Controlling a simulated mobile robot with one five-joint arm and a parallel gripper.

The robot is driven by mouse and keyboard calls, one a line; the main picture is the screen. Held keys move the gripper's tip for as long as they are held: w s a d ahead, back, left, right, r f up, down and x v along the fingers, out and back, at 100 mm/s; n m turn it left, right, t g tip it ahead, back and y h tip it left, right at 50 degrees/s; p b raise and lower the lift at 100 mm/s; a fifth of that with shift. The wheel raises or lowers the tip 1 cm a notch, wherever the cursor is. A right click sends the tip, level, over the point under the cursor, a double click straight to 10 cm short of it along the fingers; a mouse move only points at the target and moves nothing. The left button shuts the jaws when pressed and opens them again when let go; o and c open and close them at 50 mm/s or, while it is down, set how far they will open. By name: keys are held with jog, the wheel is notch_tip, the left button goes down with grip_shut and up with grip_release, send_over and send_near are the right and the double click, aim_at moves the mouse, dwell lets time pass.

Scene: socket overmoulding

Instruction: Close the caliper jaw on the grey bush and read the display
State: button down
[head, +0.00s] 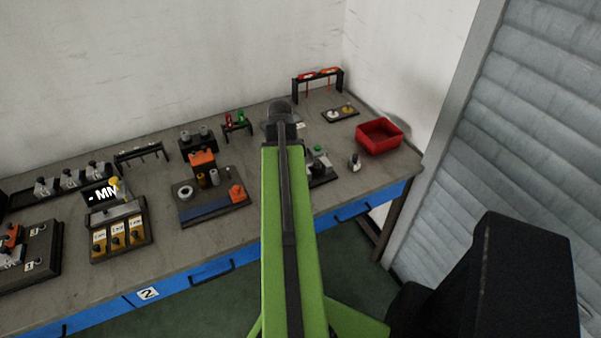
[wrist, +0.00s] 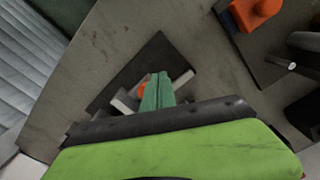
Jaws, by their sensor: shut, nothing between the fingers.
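My gripper (wrist: 158,78) shows in the wrist view as two green fingers together, shut and empty, above a black plate. The plate (wrist: 158,55) carries pale grey bars (wrist: 183,82) and an orange part (wrist: 143,90), partly hidden by the fingers; I cannot tell whether I touch them. They may be the caliper, but its jaw is not clear. In the head view my arm hides the gripper and part of that plate (head: 325,176). A grey cylinder (head: 214,176), possibly the bush, stands on a tray left of my arm.
A rack with red tools (head: 318,76) stands at the back.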

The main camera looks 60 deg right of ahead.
jog(key=shift+f+b, duration=1.6)
jog(key=shift+b, duration=0.05)
jog(key=shift+s+d, duration=0.55)
jog(key=shift+d, duration=0.2)
jog(key=shift+s+d, duration=0.5)
jog(key=shift+d, duration=0.2)
dwell(0.8)
jog(key=shift+w+a, duration=0.15)
jog(key=shift+a, duration=0.05)
jog(key=shift+w+a, duration=0.25)
jog(key=shift+a, duration=0.1)
jog(key=shift+r, duration=0.15)
notch_tip(320, 180, up, 8)
jog(key=p, duration=0.8)
